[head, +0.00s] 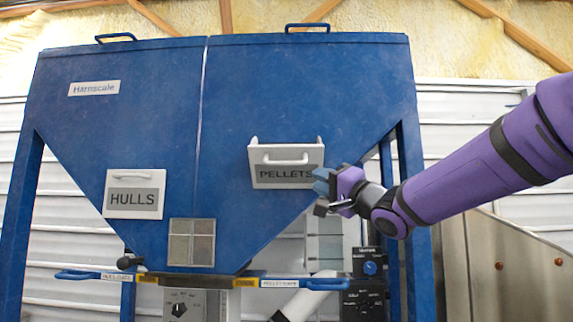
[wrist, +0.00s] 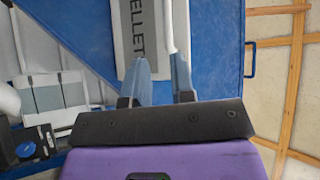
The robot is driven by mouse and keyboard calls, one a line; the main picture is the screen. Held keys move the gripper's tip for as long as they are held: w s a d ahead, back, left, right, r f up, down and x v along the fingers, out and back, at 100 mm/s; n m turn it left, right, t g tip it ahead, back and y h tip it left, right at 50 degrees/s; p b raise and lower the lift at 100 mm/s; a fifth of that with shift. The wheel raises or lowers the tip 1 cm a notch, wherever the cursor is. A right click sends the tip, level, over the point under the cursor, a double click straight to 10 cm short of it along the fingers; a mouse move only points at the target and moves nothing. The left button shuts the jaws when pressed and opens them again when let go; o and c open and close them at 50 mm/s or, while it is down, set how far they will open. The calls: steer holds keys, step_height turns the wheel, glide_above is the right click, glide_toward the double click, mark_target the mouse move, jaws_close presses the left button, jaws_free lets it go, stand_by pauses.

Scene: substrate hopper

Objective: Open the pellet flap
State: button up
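The pellet flap (head: 262,178) is a white panel with a grey PELLETS label on the right side of the blue hopper. In the head view it leans out at the top, with its side walls showing above its edge. Its white handle (head: 286,160) runs across the upper part. My gripper (head: 322,182) is at the flap's lower right corner. In the wrist view the flap (wrist: 122,45) is turned sideways. My gripper's two blue-grey fingers (wrist: 161,82) are apart, with a white bar ending near the gap between them. Whether they touch the flap is unclear.
The closed HULLS flap (head: 135,212) is to the left on the hopper. A blue-ended lever bar (head: 210,281) crosses below, above a dial box. A black control box with a blue knob (head: 369,267) is below my gripper. A blue frame leg stands behind my arm.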

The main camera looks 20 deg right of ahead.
mark_target(289, 164)
steer(key=shift+y, duration=0.6)
steer(key=x, duration=1.1)
steer(key=shift+a, duration=0.4)
jaws_close()
